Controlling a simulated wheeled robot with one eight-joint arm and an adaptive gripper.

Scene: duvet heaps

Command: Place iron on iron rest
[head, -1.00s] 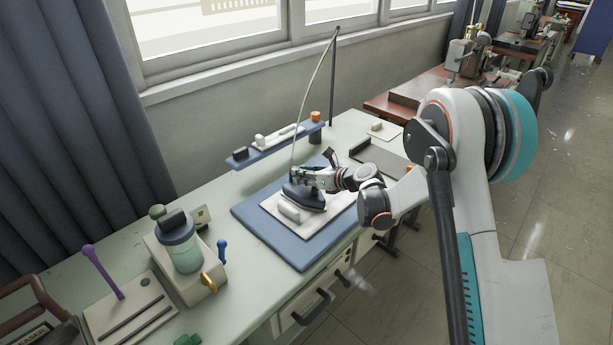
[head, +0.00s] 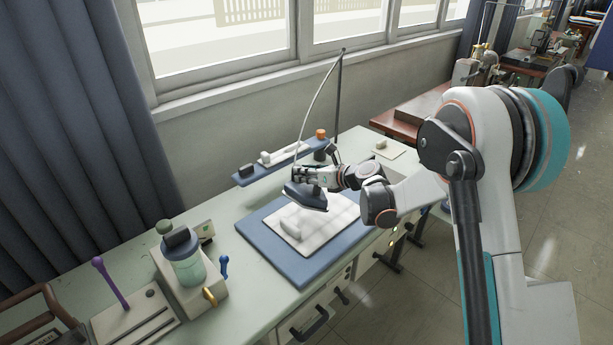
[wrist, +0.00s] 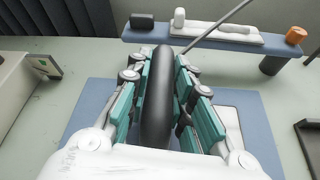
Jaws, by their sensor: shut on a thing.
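The dark grey iron (head: 307,198) is in my gripper (head: 307,176), raised above the white cloth on the blue pad, its nose pointing to the lower right in the head view. In the wrist view its dark rounded handle (wrist: 157,100) stands between the teal fingers of my gripper (wrist: 163,75), which is shut on it. A dark flat piece with a raised edge (wrist: 309,140), possibly the iron rest, shows partly at the right of the wrist view. In the head view my arm hides most of that spot.
The blue pad (head: 265,242) bears a white cloth with a pale roll (head: 291,228). Behind it is a raised blue shelf (head: 253,174) with small items and an orange knob (head: 321,134). A thin pole (head: 339,95) carries a cord to the iron. A jar (head: 184,257) stands at left.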

